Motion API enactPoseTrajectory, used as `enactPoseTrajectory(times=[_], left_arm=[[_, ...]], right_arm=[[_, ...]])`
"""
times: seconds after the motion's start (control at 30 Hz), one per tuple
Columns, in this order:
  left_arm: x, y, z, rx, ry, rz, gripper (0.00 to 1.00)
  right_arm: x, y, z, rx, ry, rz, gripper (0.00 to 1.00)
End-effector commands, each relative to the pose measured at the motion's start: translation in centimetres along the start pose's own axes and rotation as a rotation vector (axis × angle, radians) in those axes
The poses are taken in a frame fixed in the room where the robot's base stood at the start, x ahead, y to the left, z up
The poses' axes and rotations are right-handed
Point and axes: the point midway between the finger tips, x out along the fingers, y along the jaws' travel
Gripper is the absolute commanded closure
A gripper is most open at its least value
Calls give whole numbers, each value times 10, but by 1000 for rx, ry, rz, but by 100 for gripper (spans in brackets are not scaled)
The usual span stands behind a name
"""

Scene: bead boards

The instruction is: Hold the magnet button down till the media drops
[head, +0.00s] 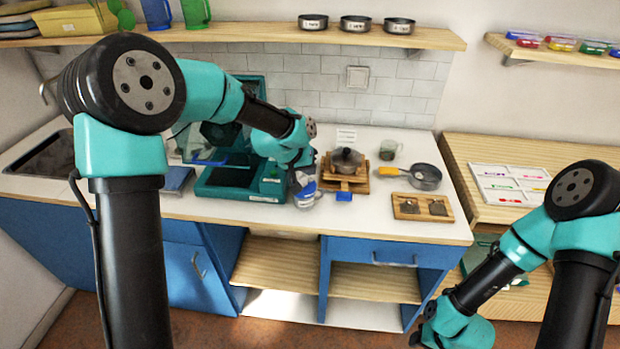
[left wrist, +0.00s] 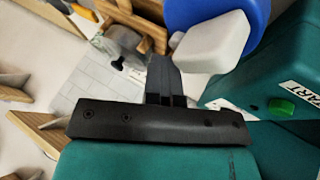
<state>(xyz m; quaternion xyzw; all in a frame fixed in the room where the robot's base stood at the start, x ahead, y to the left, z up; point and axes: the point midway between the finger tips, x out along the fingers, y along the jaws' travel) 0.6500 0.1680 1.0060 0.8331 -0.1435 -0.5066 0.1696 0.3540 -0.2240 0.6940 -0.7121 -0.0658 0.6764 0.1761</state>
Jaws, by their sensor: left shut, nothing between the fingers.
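A teal machine (head: 222,193) with a raised lid stands on the white counter. In the left wrist view, its green button (left wrist: 281,106) beside a START label shows at the right. My left gripper (left wrist: 163,65) is shut and empty, its black fingers beside a white block (left wrist: 212,42) with a blue rounded part (left wrist: 232,12) behind it. I cannot tell whether they touch. In the head view, a blue-and-white item (head: 306,193) sits just below my left wrist. No button labelled magnet is readable, and I cannot make out the media. My right arm's wrist (head: 460,328) is low at right; its fingertips do not show clearly.
Right of the machine are a wooden stand (head: 345,185) with a dark-knobbed pot (head: 347,160) and a blue piece (head: 344,197) in front, a glass cup (head: 388,150), a pan (head: 425,177) and a wooden tray (head: 423,215). A sink (head: 40,160) lies at left.

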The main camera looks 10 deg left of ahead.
Motion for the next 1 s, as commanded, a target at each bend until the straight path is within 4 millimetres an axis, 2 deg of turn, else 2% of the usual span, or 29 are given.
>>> enactPoseTrajectory(times=[1.0], left_arm=[[7,-4,5,-2,-7,-1,100]], right_arm=[[0,0,0,0,0,0,57]])
